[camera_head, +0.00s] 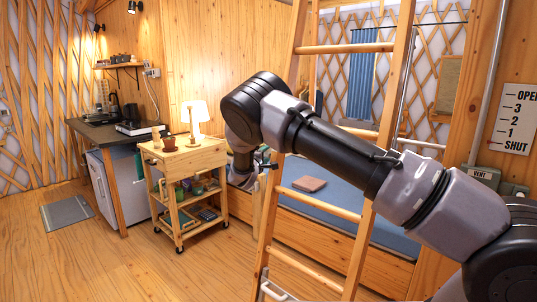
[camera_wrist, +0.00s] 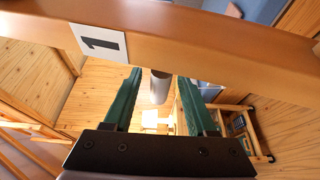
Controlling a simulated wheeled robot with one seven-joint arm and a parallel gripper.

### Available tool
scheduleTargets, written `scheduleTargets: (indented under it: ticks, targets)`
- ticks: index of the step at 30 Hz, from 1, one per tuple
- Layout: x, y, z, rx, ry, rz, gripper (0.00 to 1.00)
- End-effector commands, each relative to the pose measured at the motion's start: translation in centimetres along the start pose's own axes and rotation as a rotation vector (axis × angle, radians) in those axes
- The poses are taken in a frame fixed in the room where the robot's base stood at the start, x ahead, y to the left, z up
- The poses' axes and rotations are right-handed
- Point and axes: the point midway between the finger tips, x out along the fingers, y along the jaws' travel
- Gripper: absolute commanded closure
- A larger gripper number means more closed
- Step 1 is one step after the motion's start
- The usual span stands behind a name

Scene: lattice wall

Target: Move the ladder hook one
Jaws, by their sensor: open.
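The wooden ladder (camera_head: 386,132) stands in front of the bed, with rails and several rungs. In the head view my arm reaches to the ladder's left rail, and the fingertips are hidden. A small dark piece (camera_head: 268,166) sits at that rail.
A wooden trolley (camera_head: 187,158) with a lamp (camera_head: 195,115) stands left of the ladder. A counter (camera_head: 110,134) with a fridge is further left. A white handle-like piece (camera_head: 272,292) is low on the ladder. A sign from OPEN to SHUT (camera_head: 517,120) is at right.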

Motion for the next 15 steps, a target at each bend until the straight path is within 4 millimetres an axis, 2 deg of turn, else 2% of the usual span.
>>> scheduleTargets:
  ticks: [3, 6, 15]
  targets:
    - [1.7, 0.0, 0.0, 0.001, -0.001, 0.000, 0.43]
    - [2.5, 0.0, 0.0, 0.000, 0.000, 0.000, 0.43]
    - [3.0, 0.0, 0.0, -0.001, 0.000, -0.001, 0.43]
